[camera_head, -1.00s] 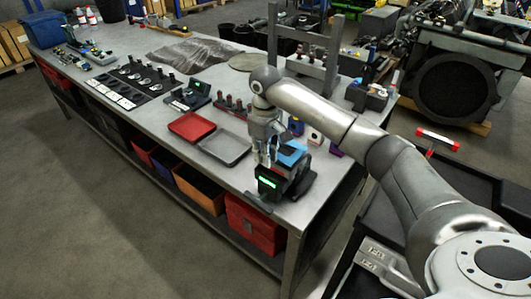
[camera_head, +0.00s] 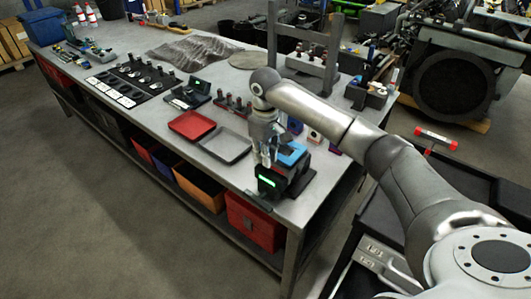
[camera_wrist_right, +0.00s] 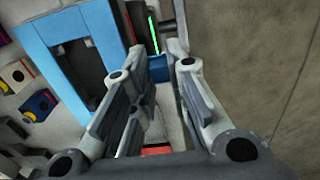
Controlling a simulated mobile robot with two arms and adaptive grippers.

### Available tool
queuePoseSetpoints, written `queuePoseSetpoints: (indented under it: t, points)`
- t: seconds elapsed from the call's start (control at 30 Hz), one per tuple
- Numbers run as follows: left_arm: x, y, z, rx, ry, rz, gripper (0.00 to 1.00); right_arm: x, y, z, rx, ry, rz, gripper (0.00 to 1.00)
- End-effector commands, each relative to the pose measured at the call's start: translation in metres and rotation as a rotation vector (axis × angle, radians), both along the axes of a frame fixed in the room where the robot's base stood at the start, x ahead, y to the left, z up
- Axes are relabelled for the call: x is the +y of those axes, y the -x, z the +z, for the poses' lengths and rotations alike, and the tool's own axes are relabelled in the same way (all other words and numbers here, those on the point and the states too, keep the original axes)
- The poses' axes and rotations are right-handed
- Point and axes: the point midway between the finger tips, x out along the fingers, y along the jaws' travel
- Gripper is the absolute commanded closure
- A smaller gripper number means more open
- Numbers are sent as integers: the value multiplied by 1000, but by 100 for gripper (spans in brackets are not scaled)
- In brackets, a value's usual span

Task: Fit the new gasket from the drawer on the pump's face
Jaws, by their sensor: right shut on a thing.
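My right gripper (camera_head: 266,163) points down at the bench's near right end, beside a black device with a green display (camera_head: 271,183) and a blue top (camera_head: 291,154). In the right wrist view the fingers (camera_wrist_right: 168,60) are close together with a small blue piece (camera_wrist_right: 158,69) between their tips. I cannot tell whether this piece is separate from the larger blue frame (camera_wrist_right: 62,30) on the left. The gasket, the drawer and the pump's face cannot be made out with certainty. My left gripper is out of view.
On the bench (camera_head: 130,118), a red tray (camera_head: 192,125) and a grey tray (camera_head: 226,145) lie left of the gripper. A grey press-like frame (camera_head: 305,70) stands behind. Open floor lies on the left.

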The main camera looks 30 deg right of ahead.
Motion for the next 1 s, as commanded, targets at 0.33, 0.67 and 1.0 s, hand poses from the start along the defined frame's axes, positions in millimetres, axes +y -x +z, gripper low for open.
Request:
queuePoseSetpoints:
  t: [0.33,0.67,1.0]
  points:
    - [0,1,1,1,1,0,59,0,0,-7,-1,0,0,100]
    - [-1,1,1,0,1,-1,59,0,0,-13,0,1,0,100]
    - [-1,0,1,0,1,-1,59,0,0,-16,1,0,0,100]
